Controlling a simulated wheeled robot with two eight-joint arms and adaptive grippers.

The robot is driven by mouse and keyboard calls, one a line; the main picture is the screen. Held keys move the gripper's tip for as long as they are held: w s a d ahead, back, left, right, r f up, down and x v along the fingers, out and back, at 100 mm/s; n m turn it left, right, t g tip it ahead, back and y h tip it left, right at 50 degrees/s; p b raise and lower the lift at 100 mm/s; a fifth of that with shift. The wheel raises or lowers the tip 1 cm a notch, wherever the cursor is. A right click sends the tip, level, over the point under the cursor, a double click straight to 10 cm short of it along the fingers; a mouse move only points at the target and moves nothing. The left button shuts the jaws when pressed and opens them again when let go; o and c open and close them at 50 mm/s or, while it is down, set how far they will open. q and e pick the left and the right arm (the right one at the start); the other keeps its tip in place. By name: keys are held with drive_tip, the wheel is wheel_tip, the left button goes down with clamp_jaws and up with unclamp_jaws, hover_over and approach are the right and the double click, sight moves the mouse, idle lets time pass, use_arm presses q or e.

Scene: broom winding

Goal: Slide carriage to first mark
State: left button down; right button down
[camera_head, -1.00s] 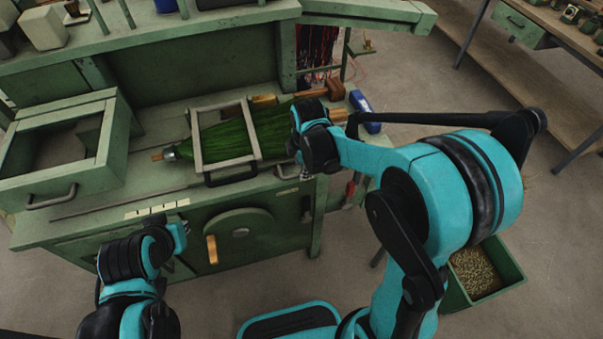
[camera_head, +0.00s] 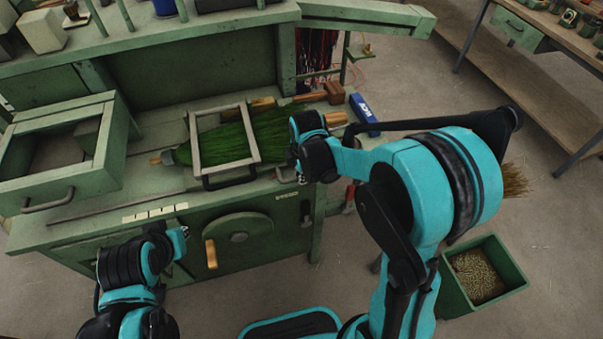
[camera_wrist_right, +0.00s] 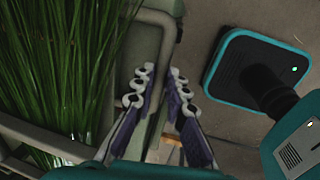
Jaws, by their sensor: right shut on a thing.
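The carriage looks to be the pale metal frame (camera_head: 194,140) with a black handle (camera_head: 229,179) at its front; it lies over the green broom bristles (camera_head: 224,144) on the bench. A pale strip with dark marks (camera_head: 155,212) is on the bench front, left of the carriage. My right gripper (camera_head: 288,176) is at the bench's front edge, right of the carriage.
An open green box with a handle (camera_head: 108,150) stands left of the carriage. A crank wheel with an orange handle (camera_head: 211,253) is on the bench front. A blue box (camera_head: 364,112) is at the right end. A green bin (camera_head: 485,275) stands on the floor.

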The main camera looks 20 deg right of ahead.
drive_tip(key=a, duration=2)
drive_tip(key=s+a, duration=0.1)
drive_tip(key=a, duration=1)
drive_tip(key=shift+s, duration=0.1)
drive_tip(key=c, duration=1.5)
unclamp_jaws()
drive_tip(key=shift+c, duration=0.2)
drive_tip(key=shift+r, duration=0.1)
wheel_tip(320, 180, up, 12)
drive_tip(key=s, duration=0.2)
drive_tip(key=shift+f, duration=0.2)
drive_tip(key=shift+d, duration=0.1)
